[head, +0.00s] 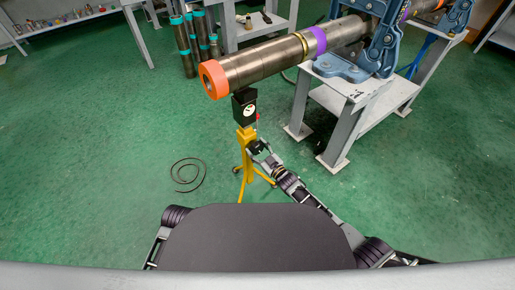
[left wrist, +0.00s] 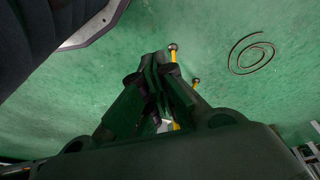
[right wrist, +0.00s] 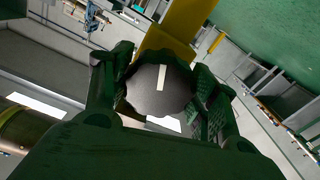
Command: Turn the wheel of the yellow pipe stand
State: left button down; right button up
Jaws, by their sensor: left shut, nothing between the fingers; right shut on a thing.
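The yellow pipe stand (head: 246,160) stands on the green floor, with a black head and round gauge (head: 249,110) beneath the pipe end. My right gripper (head: 257,147) is at the stand's upper post. In the right wrist view, my right gripper (right wrist: 162,95) is shut on the wheel (right wrist: 160,92), a dark scalloped disc with a white mark that points nearly straight up and down. A finger lies on each side of it. The yellow post (right wrist: 183,22) shows behind. My left gripper (left wrist: 160,75) is shut and empty above the floor, with yellow stand feet (left wrist: 173,55) beyond it.
A long steel pipe (head: 265,60) with an orange end cap (head: 212,79) runs above the stand to a blue vise (head: 378,45) on a grey bench (head: 355,95). A coiled cable (head: 187,175) lies on the floor at left. Upright pipes (head: 185,50) stand behind.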

jog(key=shift+m, duration=1.3)
jog(key=o, duration=1)
jog(key=shift+o, duration=0.2)
jog(key=shift+s+d, duration=0.1)
jog(key=shift+s, duration=0.05)
jog(key=v, duration=1.1)
jog(key=shift+s+d, duration=0.15)
jog(key=shift+s, duration=0.1)
